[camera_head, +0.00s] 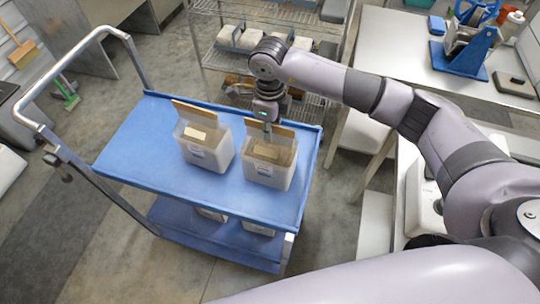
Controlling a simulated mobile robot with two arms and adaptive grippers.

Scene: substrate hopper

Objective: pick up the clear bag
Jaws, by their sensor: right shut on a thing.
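Two clear bags stand upright, side by side, on the top deck of the blue cart (140,150). Each has pale contents, a label and a tan upper flap. My right gripper (267,128) reaches down from above to the top of the right clear bag (268,172). It is shut on that bag's upper edge. The fingertips are small and partly hidden against the tan flap. The bag appears to be on or just above the deck; I cannot tell which. The left clear bag (205,150) stands apart from the gripper. My left gripper is not in view.
More bags sit on the cart's lower shelf (195,245). A wire rack (205,58) with several bags stands behind the cart. A white table (400,50) with a blue device (468,52) is at the upper right. The cart's left deck is clear.

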